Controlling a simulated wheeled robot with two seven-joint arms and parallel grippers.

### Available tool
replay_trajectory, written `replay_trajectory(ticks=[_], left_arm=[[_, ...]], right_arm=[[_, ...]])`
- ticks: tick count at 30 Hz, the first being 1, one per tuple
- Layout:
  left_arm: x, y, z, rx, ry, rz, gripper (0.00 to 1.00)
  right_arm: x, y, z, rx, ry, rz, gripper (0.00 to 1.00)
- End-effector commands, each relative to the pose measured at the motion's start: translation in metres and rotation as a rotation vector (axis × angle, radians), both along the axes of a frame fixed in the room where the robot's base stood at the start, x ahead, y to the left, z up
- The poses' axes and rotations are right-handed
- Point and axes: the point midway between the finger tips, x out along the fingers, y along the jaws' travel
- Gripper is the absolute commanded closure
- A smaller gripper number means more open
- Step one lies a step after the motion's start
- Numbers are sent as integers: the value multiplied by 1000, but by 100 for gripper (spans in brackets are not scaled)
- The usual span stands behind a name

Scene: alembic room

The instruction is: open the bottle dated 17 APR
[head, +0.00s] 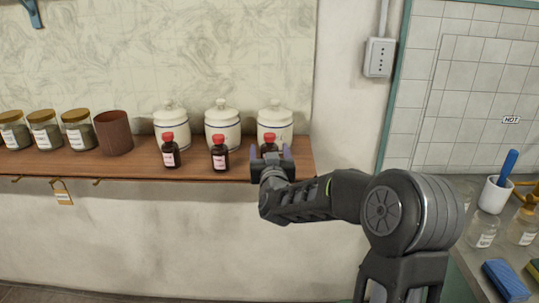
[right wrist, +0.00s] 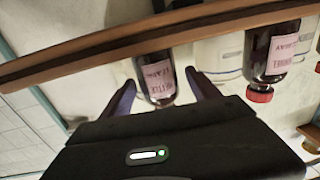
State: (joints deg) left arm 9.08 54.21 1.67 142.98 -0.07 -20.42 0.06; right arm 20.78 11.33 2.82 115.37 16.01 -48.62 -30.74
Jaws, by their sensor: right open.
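Three dark brown bottles with red caps and pale labels stand on the wooden shelf: a left one (head: 171,152), a middle one (head: 219,153) and a right one (head: 270,140). My right gripper (head: 270,153) is open at the right bottle, with one finger on each side of it. The upside-down right wrist view shows that bottle (right wrist: 157,78) between the open fingers (right wrist: 162,82). Its label seems to end in APR, but I cannot surely read the number. Its cap is hidden there by the gripper body. The neighbouring bottle (right wrist: 271,50) also shows. My left gripper is not in view.
Three white lidded jars (head: 222,127) stand close behind the bottles. A brown cup (head: 114,133) and several gold-lidded jars (head: 78,130) are on the left of the shelf (head: 140,166). A counter with a white cup (head: 494,195) is at the right.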

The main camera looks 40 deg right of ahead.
Motion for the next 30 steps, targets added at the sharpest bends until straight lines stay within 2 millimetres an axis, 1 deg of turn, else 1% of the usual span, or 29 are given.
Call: replay_trajectory(ticks=[10, 30], left_arm=[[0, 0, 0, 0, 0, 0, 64], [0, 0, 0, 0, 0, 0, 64]], right_arm=[[0, 0, 0, 0, 0, 0, 29], [0, 0, 0, 0, 0, 0, 84]])
